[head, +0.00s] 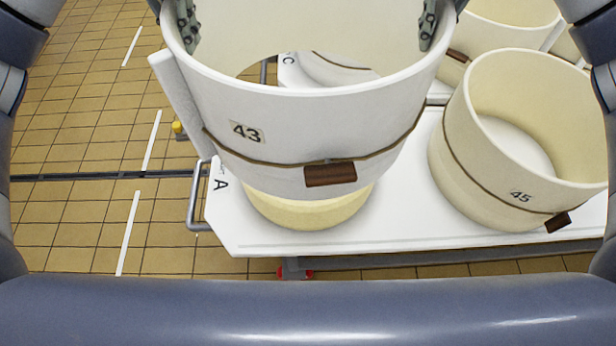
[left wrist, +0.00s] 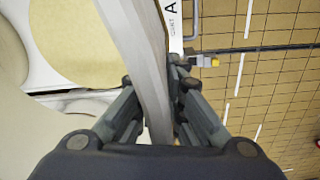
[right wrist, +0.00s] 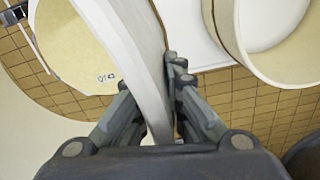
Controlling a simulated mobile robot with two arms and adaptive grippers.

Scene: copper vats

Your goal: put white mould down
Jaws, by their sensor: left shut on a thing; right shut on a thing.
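The white mould (head: 300,125) is an open ring marked 43, with a brown cord and a brown block on its front. It is upright and raised above the white cart (head: 240,225). My left gripper (head: 187,22) is shut on its left wall, which also shows in the left wrist view (left wrist: 140,60). My right gripper (head: 428,22) is shut on its right wall, also seen in the right wrist view (right wrist: 135,55). A pale yellow round (head: 310,213) sits on the cart below the mould, partly hidden by it.
Another mould marked 45 (head: 480,170) stands on the cart to the right. Further moulds (head: 510,10) stand behind it. The cart's metal handle (head: 195,200) is at its left end. Left of it, the tiled floor (head: 70,120) with white dashes is clear.

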